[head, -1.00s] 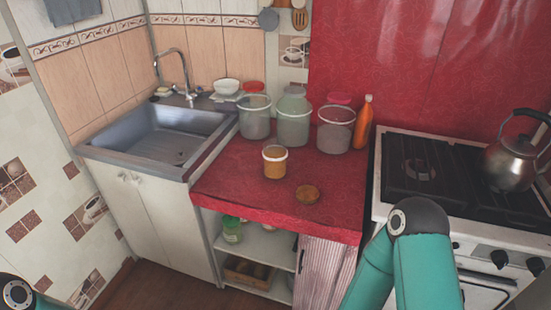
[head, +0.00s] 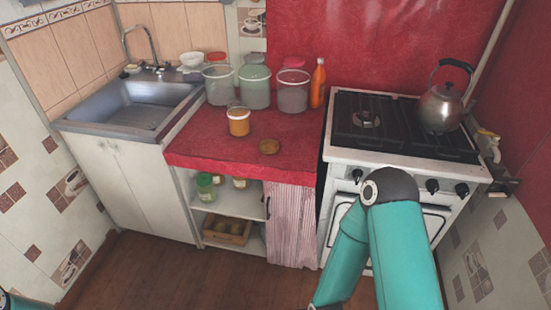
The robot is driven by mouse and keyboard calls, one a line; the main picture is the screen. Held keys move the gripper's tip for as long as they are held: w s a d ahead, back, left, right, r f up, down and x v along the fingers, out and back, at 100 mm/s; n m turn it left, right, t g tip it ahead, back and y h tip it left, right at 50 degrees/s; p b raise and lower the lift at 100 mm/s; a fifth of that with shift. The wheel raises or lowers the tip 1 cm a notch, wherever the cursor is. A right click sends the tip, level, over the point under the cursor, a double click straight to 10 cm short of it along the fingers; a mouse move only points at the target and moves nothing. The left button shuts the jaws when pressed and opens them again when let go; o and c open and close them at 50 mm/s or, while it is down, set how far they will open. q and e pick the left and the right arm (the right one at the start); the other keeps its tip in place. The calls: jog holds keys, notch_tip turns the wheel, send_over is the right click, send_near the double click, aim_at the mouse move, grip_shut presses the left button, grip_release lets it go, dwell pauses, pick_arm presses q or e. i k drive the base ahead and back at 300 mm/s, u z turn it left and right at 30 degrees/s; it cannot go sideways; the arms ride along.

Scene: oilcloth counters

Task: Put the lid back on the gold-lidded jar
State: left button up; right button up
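A small open jar (head: 238,122) with amber contents and a pale rim stands upright on the red counter (head: 205,145). A round gold-brown lid (head: 269,146) lies flat on the counter to the right of the jar and nearer the front edge, apart from it. My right arm shows only as teal links and a dark elbow joint in front of the stove; its gripper is out of the picture. Only a small bit of my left arm shows at the bottom left corner, and its gripper is out of view too.
Several larger clear containers (head: 255,88) and an orange bottle (head: 318,82) stand behind the jar. A sink (head: 130,108) is at left. A stove (head: 400,130) with a kettle (head: 440,107) is at right. Open shelves (head: 237,206) lie below the counter. Brown floor in front is clear.

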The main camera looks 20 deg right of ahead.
aim_at(239, 116)
jog(key=u, duration=0.05)
jog(key=i, duration=1.35)
jog(key=z, duration=0.6)
